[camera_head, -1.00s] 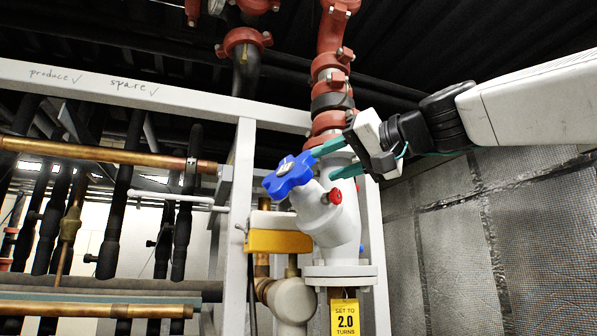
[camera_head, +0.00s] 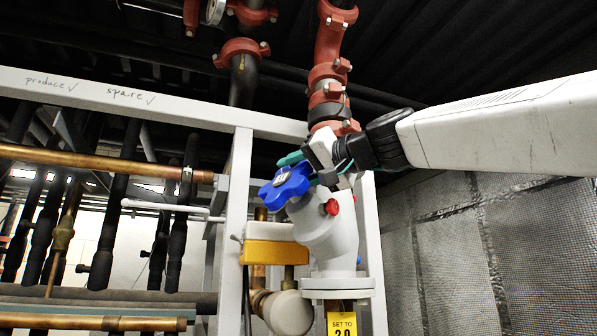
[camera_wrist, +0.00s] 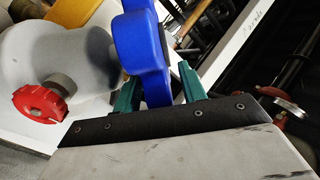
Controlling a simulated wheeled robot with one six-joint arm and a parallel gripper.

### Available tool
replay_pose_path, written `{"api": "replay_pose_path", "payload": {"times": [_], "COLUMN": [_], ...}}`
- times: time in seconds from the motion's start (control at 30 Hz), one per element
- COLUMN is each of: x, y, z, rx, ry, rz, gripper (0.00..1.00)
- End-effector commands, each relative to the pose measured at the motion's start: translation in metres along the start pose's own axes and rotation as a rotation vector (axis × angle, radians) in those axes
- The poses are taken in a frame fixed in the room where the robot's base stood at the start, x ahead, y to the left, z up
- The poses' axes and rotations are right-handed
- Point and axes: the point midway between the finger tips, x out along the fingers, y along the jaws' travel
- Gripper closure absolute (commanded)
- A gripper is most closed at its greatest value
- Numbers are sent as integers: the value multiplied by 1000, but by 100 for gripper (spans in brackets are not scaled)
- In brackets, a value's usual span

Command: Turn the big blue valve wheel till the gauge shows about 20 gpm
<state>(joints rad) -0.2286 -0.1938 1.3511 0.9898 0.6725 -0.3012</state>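The big blue valve wheel (camera_head: 285,185) sits on the upper left of a pale grey valve body (camera_head: 332,235). In the wrist view the wheel (camera_wrist: 148,55) stands between my two green fingertips, with small gaps beside it. My gripper (camera_head: 305,168) is open around part of the wheel's rim; in the head view its fingers are partly hidden by the wheel. My gripper also shows in the wrist view (camera_wrist: 160,88). A round gauge (camera_head: 215,10) is cut off at the top edge of the head view, and its reading cannot be made out.
A small red knob (camera_head: 332,207) is on the valve body, close to my gripper; it also shows in the wrist view (camera_wrist: 40,103). Red-coupled piping (camera_head: 330,75) rises above. A white frame (camera_head: 238,190) stands left.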

Motion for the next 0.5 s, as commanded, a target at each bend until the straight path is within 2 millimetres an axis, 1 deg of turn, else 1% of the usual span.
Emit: {"api": "replay_pose_path", "payload": {"times": [0.03, 0.13, 0.33, 0.5], "x": [0, 0, 1, 5], "y": [0, 0, 0, 0], "z": [0, 0, -1, -3], "rx": [0, 0, -1, -2], "ry": [0, 0, -13, -111], "rz": [0, 0, 0, -2], "gripper": [72, 100, 100, 100]}}
